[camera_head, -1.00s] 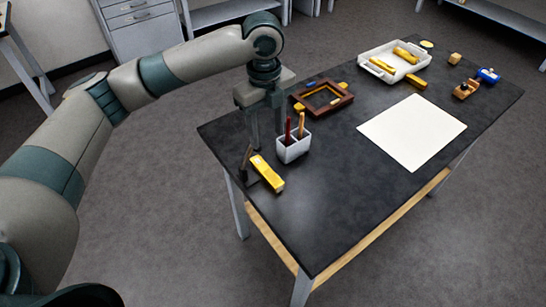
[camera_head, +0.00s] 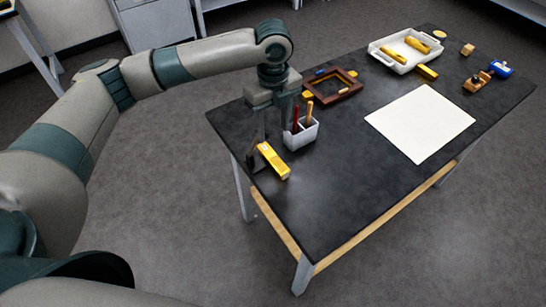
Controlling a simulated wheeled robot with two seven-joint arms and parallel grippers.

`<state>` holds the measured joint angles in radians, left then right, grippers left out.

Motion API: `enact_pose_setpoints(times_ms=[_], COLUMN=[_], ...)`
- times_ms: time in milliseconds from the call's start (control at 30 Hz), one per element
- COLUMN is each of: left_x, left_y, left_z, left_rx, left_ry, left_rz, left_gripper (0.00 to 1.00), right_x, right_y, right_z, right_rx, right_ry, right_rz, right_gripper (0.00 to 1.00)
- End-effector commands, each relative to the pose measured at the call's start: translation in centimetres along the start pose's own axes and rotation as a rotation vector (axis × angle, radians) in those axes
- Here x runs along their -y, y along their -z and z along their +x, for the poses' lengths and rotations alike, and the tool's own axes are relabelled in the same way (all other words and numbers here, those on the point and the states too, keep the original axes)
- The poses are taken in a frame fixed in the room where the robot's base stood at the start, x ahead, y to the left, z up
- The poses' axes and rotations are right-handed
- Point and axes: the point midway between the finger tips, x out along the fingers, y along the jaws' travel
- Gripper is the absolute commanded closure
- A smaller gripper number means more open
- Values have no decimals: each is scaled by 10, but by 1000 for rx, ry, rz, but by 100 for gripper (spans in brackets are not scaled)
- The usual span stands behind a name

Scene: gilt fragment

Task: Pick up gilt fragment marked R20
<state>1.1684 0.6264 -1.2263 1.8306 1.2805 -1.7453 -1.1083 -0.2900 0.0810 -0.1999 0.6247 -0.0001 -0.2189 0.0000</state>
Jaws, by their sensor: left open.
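Several gilt pieces lie on the dark table; I cannot read any marking, so I cannot tell which is R20. One long gilt piece (camera_head: 273,160) lies at the near left edge, against a small dark stand (camera_head: 255,158). Two more gilt pieces (camera_head: 418,44) lie in a white tray at the back, and another gilt piece (camera_head: 427,72) lies just outside it. My left gripper (camera_head: 272,127) points down, open, above the table's left edge, behind the near gilt piece and left of the pen cup. Its fingertips are partly hard to make out. My right gripper is out of view.
A white cup (camera_head: 301,133) with red and orange tools stands close to my left gripper. Behind it is a brown frame (camera_head: 333,87). A white sheet (camera_head: 420,123), the white tray (camera_head: 380,54), a wooden plane (camera_head: 477,82) and a blue object (camera_head: 501,68) are farther right. The front middle is clear.

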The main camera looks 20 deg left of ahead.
Motion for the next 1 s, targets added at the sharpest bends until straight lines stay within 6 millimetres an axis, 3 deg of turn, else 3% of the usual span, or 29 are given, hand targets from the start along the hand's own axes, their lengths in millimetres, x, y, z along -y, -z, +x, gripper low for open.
enact_pose_setpoints(times_ms=[200, 400, 1000], left_x=[-1, 0, 0], left_y=[1, 0, 0], left_z=[37, 61, 73], left_rx=[-2, -1, -1], left_ry=[-4, 0, -1], left_rz=[-1, -1, -1], left_gripper=[52, 52, 52], right_x=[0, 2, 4], right_y=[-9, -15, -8], right_z=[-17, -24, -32], right_rx=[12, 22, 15], right_ry=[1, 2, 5], right_rz=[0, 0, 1], right_gripper=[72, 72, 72])
